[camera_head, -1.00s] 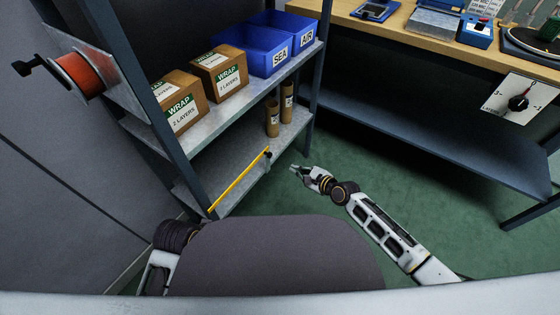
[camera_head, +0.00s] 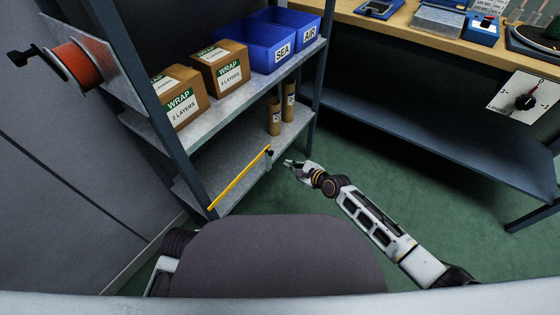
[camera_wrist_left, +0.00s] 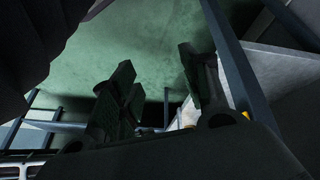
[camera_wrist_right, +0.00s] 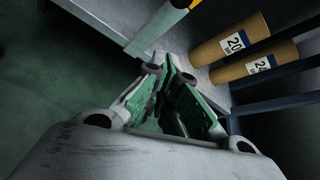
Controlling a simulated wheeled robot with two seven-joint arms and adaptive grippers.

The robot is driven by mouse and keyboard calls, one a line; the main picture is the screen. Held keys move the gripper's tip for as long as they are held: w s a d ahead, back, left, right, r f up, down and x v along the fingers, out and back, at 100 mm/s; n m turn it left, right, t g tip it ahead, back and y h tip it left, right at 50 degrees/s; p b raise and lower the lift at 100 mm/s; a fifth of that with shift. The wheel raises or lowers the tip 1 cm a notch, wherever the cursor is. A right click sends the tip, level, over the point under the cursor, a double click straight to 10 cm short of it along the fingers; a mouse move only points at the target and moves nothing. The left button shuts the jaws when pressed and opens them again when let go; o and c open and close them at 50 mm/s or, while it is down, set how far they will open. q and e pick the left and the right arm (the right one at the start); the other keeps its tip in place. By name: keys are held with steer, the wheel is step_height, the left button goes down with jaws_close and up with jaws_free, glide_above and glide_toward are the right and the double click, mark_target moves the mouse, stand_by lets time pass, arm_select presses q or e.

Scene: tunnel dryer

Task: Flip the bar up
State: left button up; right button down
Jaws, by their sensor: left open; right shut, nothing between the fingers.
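The yellow bar (camera_head: 238,179) runs along the front of the lower shelf, slanting from the near left post to a dark end fitting (camera_head: 269,151). A yellow end of the bar (camera_wrist_right: 180,4) also shows at the top of the right wrist view. My right gripper (camera_head: 288,162) is shut and empty, just right of the bar's far end with a small gap seen from above. It also fills the middle of the right wrist view (camera_wrist_right: 175,82). My left gripper (camera_wrist_left: 160,75) is open and empty; in the head view it is hidden behind my body.
Two cardboard tubes (camera_head: 274,116) stand on the lower shelf (camera_head: 245,160), behind the bar. Wrap boxes (camera_head: 222,68) and blue bins (camera_head: 262,48) fill the shelf above. An orange reel (camera_head: 76,68) hangs at the left. Green floor (camera_head: 350,150) is open to the right, under a workbench.

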arm_select(q)
steer(key=shift+t+h, duration=0.4)
steer(key=shift+t, duration=0.1)
steer(key=shift+w+d+f+b, duration=0.1)
steer(key=shift+d+f+b, duration=0.2)
steer(key=shift+f, duration=0.55)
steer(key=shift+w+d+f+b, duration=0.15)
steer(key=shift+f+b, duration=0.25)
steer(key=shift+f, duration=0.45)
steer(key=shift+w+d+f+b, duration=0.1)
steer(key=shift+d+f+b, duration=0.2)
steer(key=shift+f, duration=0.55)
arm_select(e)
steer(key=shift+w+a+r, duration=0.2)
steer(key=shift+w+a, duration=0.2)
steer(key=shift+a, duration=0.4)
steer(key=shift+w+a+r, duration=0.25)
steer(key=shift+w+a, duration=0.2)
steer(key=shift+a, duration=0.3)
steer(key=shift+w+a+r, duration=0.2)
steer(key=shift+w+a, duration=0.2)
steer(key=shift+a, duration=0.4)
arm_select(q)
steer(key=shift+s+a, duration=0.1)
steer(key=shift+r, duration=0.1)
arm_select(e)
steer(key=shift+r, duration=0.1)
